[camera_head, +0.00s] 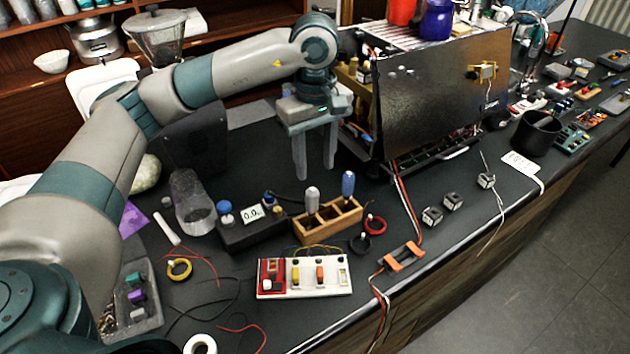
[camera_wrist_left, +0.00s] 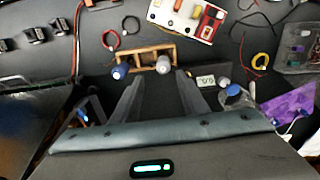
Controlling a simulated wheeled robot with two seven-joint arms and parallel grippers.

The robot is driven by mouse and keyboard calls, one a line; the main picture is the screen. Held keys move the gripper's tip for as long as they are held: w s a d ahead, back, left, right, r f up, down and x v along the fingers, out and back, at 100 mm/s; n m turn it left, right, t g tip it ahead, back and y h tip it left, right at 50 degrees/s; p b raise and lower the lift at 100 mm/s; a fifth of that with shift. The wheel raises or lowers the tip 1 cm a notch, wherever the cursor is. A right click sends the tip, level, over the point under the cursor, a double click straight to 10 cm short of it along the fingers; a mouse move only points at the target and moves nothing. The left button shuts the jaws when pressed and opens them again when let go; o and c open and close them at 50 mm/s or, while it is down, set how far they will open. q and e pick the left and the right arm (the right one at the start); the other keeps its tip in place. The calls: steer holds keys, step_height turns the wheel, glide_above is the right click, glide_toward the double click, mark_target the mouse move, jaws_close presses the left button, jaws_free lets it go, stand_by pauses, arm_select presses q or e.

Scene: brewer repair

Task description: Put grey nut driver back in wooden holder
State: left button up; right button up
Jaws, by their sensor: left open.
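The wooden holder (camera_head: 332,226) sits on the dark bench in front of my left gripper; it also shows in the left wrist view (camera_wrist_left: 150,49). The grey nut driver (camera_head: 312,199) stands upright in the holder's left part, its pale grey handle up; the left wrist view shows its handle end (camera_wrist_left: 163,64). A blue-handled driver (camera_head: 347,184) stands in the holder's right part, also in the wrist view (camera_wrist_left: 120,71). My left gripper (camera_head: 315,170) is open and empty, fingers down, behind and apart from the grey handle. In the wrist view its fingertips (camera_wrist_left: 158,77) point toward the holder. My right gripper is not in view.
A box with a display (camera_head: 252,214) stands left of the holder. A white switch board (camera_head: 305,277) lies in front. Red and black wire coils (camera_head: 374,224) lie to its right. The large metal brewer (camera_head: 440,90) stands behind right. Bench right of the coils is partly clear.

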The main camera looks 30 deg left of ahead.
arm_select(q)
step_height(320, 180, up, 6)
steer(key=shift+f+b, duration=0.1)
steer(key=shift+b, duration=0.8)
steer(key=shift+s, duration=0.1)
